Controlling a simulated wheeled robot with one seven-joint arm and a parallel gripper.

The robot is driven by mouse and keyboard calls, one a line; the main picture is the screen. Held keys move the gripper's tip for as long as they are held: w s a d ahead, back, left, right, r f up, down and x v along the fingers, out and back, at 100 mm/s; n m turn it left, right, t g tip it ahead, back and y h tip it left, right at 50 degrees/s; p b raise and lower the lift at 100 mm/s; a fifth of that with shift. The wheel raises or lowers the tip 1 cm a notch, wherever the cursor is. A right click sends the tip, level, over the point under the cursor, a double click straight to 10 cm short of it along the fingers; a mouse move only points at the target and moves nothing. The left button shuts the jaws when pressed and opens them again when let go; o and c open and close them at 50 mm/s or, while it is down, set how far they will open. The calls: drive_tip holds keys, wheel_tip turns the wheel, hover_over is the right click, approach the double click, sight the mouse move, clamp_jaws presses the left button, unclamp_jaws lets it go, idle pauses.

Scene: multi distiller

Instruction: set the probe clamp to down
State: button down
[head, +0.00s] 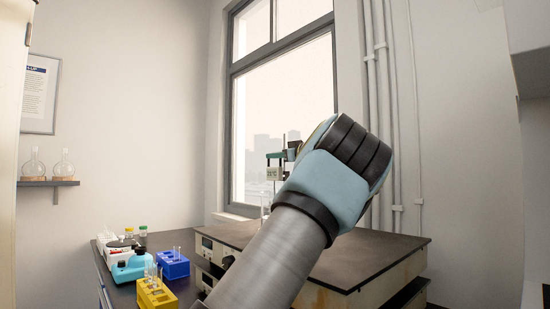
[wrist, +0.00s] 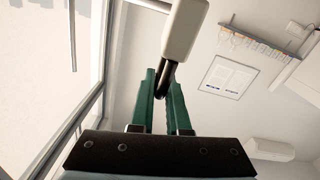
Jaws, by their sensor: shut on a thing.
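In the wrist view, the green fingers of my gripper (wrist: 162,92) are shut on a dark rod (wrist: 168,70). The rod joins a cream block (wrist: 184,28) just beyond the fingertips. This looks like part of the probe clamp, though I cannot tell its full shape. In the head view, a small stand with a grey display box (head: 275,173) rises over the bench by the window. My arm hides most of the clamp there, and its height setting cannot be read.
A dark-topped bench unit (head: 375,262) lies behind and right of my arm. To the left are a yellow tube rack (head: 155,296), a blue rack (head: 173,265) and a teal device (head: 130,268). Flasks (head: 63,164) stand on a wall shelf. A window (head: 285,110) is behind.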

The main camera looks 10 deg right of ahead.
drive_tip(key=c, duration=1.2)
unclamp_jaws()
drive_tip(key=shift+d+f, duration=0.15)
drive_tip(key=shift+f, duration=0.25)
drive_tip(key=shift+o, duration=1.4)
drive_tip(key=shift+r, duration=0.15)
drive_tip(key=b+v, duration=0.3)
drive_tip(key=v, duration=0.7)
drive_tip(key=shift+s, duration=0.3)
drive_tip(key=shift+d, duration=0.1)
